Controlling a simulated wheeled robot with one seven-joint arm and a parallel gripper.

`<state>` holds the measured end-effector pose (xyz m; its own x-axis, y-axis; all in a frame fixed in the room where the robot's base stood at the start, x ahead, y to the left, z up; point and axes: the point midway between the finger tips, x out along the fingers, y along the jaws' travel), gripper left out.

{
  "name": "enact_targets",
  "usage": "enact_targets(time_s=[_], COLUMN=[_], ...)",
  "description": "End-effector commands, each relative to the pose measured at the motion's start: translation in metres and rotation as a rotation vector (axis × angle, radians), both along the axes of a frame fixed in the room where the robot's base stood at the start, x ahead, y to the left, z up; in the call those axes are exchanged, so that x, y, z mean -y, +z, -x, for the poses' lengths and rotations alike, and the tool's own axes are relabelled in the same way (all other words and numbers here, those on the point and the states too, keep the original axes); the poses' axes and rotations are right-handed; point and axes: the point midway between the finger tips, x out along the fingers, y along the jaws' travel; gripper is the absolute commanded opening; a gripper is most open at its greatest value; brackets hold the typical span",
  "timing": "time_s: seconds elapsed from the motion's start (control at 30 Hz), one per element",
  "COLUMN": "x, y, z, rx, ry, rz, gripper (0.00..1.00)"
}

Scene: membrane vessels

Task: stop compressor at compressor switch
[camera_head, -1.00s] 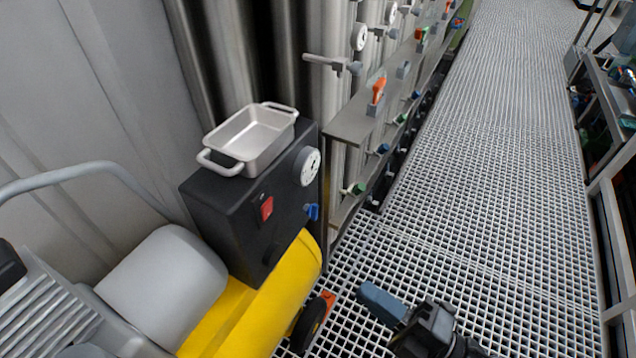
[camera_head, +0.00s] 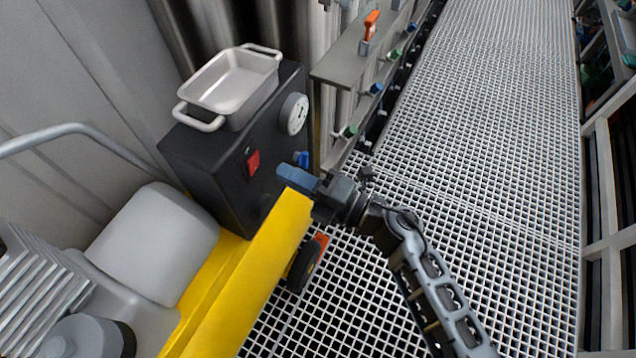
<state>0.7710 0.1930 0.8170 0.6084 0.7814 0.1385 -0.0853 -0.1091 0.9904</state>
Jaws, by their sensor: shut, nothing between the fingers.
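A red switch (camera_head: 253,162) sits on the front face of the black box. A round white gauge (camera_head: 294,114) and a small blue knob (camera_head: 301,159) are to its right. My gripper (camera_head: 282,172) is shut and empty, with its blue fingertips pointing left toward the box front, in the picture just right of and slightly below the red switch. I cannot tell whether it touches anything.
A metal tray with two handles (camera_head: 232,84) stands on the black box. A pipe rack with an orange-handled valve (camera_head: 370,24) and green and blue valves is behind to the right.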

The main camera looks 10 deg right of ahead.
Motion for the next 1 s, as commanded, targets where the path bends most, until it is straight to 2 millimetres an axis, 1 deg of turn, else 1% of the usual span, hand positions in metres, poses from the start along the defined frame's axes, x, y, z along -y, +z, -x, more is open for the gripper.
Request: enact_targets(time_s=[0.03,0.1,0.3,0.73,1.0], x=[-0.008,-0.016,-0.031,-0.034,-0.038], y=[0.003,0.004,0.006,0.006,0.016], z=[-0.006,-0.013,-0.024,-0.027,-0.030], rx=[0.001,0.001,0.001,0.000,-0.030], ry=[0.002,0.001,0.000,-0.001,-0.001], rz=[-0.001,-0.001,-0.001,0.000,0.036], gripper=[0.00,0.00,0.00,0.00,0.00])
